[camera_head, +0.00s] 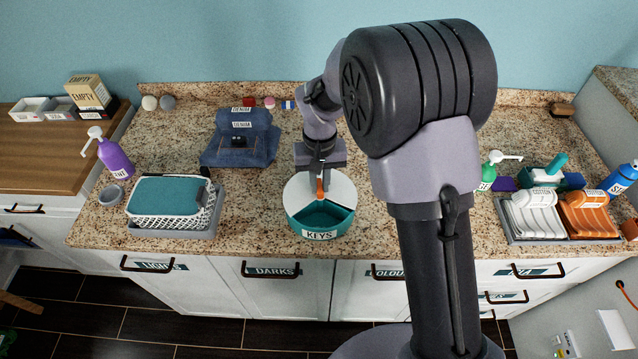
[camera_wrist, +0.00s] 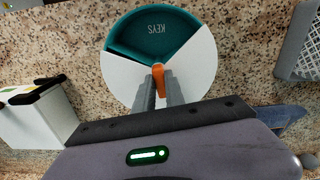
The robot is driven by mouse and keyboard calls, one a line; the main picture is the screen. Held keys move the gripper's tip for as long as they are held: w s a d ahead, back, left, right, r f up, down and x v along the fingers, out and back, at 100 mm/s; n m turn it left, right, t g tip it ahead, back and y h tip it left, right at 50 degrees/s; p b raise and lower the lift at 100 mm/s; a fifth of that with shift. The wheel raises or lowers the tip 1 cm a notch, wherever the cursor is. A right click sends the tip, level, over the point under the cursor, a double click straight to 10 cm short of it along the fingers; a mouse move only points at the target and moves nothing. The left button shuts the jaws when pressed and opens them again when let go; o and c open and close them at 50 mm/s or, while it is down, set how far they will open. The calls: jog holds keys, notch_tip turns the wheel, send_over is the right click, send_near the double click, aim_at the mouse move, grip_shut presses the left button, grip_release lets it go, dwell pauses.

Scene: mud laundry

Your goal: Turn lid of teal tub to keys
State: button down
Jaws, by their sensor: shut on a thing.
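The teal tub (camera_head: 319,237) stands on the granite counter with a KEYS label on its front wall. Its white lid (camera_head: 340,190) has a wedge-shaped opening facing the front, above the KEYS label. An orange handle (camera_wrist: 158,76) rises from the lid's centre. My gripper (camera_wrist: 159,84) is shut on this handle, with one finger on each side. In the wrist view the KEYS lettering shows within the teal opening, and white lid covers the rest. In the head view my gripper hides part of the lid's back.
A white basket (camera_head: 150,218) on a grey tray and folded denim (camera_head: 240,150) stand left of the tub. A purple pump bottle (camera_head: 114,158) is at far left. Counter just beside the tub is clear.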

aim_at(321, 186)
jog(key=shift+m, duration=0.7)
jog(key=c, duration=1.4)
grip_release()
notch_tip(321, 186, up, 18)
jog(key=p, duration=0.4)
jog(key=shift+f, duration=0.25)
jog(key=shift+d, duration=0.1)
